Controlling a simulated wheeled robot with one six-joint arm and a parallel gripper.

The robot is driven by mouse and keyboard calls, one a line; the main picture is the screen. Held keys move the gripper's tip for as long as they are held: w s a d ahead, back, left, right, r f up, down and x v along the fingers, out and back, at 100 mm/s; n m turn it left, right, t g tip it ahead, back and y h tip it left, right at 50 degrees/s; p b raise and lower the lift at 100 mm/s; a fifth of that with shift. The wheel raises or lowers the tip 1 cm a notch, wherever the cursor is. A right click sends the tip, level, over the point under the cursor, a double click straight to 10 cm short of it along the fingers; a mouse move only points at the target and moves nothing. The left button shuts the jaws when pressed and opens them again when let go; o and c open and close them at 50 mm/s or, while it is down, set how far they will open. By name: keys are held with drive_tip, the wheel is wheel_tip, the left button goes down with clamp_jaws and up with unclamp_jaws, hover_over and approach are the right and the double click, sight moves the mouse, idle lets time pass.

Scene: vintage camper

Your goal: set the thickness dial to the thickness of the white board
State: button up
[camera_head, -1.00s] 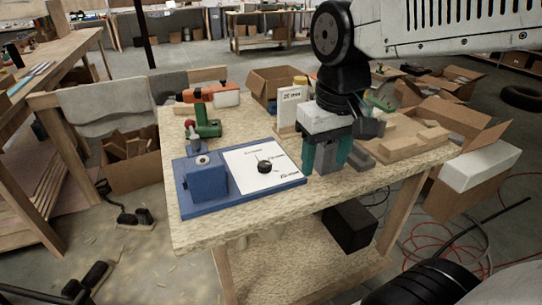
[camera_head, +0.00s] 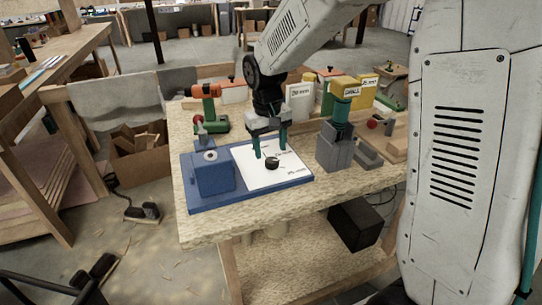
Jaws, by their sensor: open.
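The thickness dial is a small black knob (camera_head: 271,163) on a white marked plate (camera_head: 295,177), which lies on a blue base (camera_head: 255,195). The plate's markings are too small to read. My gripper (camera_head: 270,150) points down over the plate, its two teal fingers apart at either side just above or behind the knob. It holds nothing, and I cannot tell whether it touches the knob. The white board (camera_head: 299,103) stands upright behind my gripper with a printed mm label. Its number is not clear to me.
A blue block (camera_head: 213,175) rises at the base's left. An orange-green drill (camera_head: 208,110) stands behind it. A yellow labelled board (camera_head: 366,90) stands farther back. Wooden pieces (camera_head: 396,148) lie at right.

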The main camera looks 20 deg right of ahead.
sight(271, 160)
drive_tip(key=shift+d+f, duration=0.15)
drive_tip(key=shift+f, duration=1.65)
drive_tip(key=c, duration=1)
drive_tip(key=shift+n, duration=0.3)
drive_tip(key=n, duration=0.5)
drive_tip(key=shift+s+n, duration=0.1)
drive_tip(key=shift+n, duration=0.2)
drive_tip(key=n, duration=0.5)
drive_tip(key=shift+t, duration=0.4)
drive_tip(key=shift+n, duration=0.4)
